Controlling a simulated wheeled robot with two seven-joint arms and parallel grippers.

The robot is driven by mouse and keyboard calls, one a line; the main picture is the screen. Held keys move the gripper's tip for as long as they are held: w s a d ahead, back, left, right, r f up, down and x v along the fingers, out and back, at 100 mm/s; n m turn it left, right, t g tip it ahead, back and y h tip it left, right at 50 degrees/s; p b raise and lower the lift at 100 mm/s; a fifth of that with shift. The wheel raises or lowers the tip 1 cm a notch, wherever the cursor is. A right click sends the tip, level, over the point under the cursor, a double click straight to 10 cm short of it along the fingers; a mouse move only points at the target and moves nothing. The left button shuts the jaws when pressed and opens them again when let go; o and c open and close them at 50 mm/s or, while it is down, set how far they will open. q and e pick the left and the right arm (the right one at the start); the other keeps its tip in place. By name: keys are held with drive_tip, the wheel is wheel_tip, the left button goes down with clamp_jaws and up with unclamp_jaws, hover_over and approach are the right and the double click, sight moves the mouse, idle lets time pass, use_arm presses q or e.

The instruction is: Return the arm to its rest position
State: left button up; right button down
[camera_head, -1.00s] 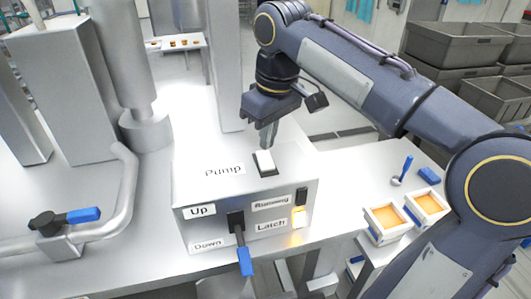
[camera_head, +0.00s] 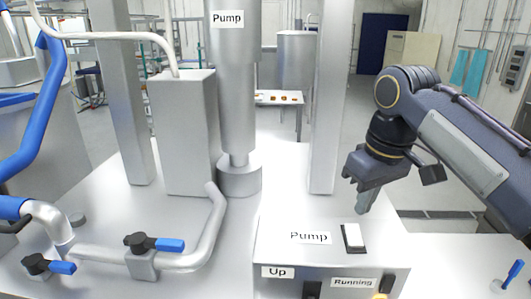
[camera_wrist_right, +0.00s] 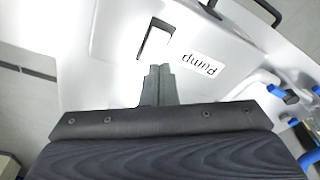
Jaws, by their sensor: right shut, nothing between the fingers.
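My right gripper (camera_head: 364,208) is shut and empty. In the head view it hangs just above and behind the white rocker switch (camera_head: 353,238) on top of the grey pump box (camera_head: 270,245). In the right wrist view the shut fingers (camera_wrist_right: 160,82) show over the box top, near the switch (camera_wrist_right: 155,42) and the "Pump" label (camera_wrist_right: 197,64). I cannot tell from these views whether the fingertips are clear of the box by much. My left gripper does not show in the head view.
A pipe with blue-handled valves (camera_head: 155,244) runs along the left of the steel bench (camera_head: 110,225). Tall grey columns (camera_head: 122,100) stand behind. A running light (camera_head: 380,296) glows on the box front.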

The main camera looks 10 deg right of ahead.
drive_tip(key=shift+m+t+y, duration=0.6)
drive_tip(key=shift+m+t, duration=0.1)
drive_tip(key=shift+t, duration=0.2)
drive_tip(key=s+f, duration=0.2)
drive_tip(key=s, duration=0.1)
drive_tip(key=s+f, duration=0.2)
drive_tip(key=f, duration=0.1)
drive_tip(key=s+f, duration=0.3)
drive_tip(key=shift+s+a+f, duration=0.2)
drive_tip(key=shift+s+a, duration=0.05)
drive_tip(key=shift+s, duration=0.1)
drive_tip(key=s+a+f+m+t+y+b, duration=0.1)
drive_tip(key=s+f, duration=0.3)
drive_tip(key=f, duration=0.4)
drive_tip(key=s+a+f+m+t+y+b, duration=0.1)
drive_tip(key=s+a+f+m+b, duration=0.1)
drive_tip(key=f, duration=0.6)
drive_tip(key=shift+s+a+f+m+b, duration=0.3)
drive_tip(key=shift+s+f+b, duration=0.1)
drive_tip(key=shift+s+b, duration=0.5)
